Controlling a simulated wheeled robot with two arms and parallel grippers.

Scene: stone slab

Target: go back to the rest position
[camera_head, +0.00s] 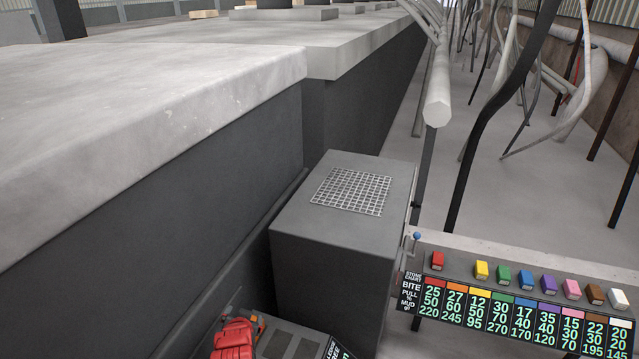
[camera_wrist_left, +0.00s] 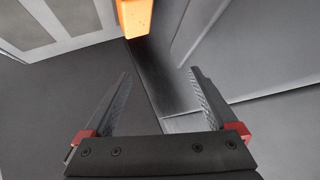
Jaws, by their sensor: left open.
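My left gripper (camera_wrist_left: 160,76) shows in the left wrist view with its two dark, red-based fingers spread apart. Nothing sits between the fingers. An orange block (camera_wrist_left: 135,16) is beyond the fingertips at the top edge of that view, apart from them and partly cut off. I cannot make out my left gripper for sure in the head view. My right gripper is not in view.
A grey box with a mesh grid (camera_head: 352,190) stands beside the long stone slab (camera_head: 130,130). At right, several coloured blocks line a shelf above a numbered chart (camera_head: 520,318). A red item (camera_head: 235,338) lies at the bottom. Pipes (camera_head: 437,95) stand behind.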

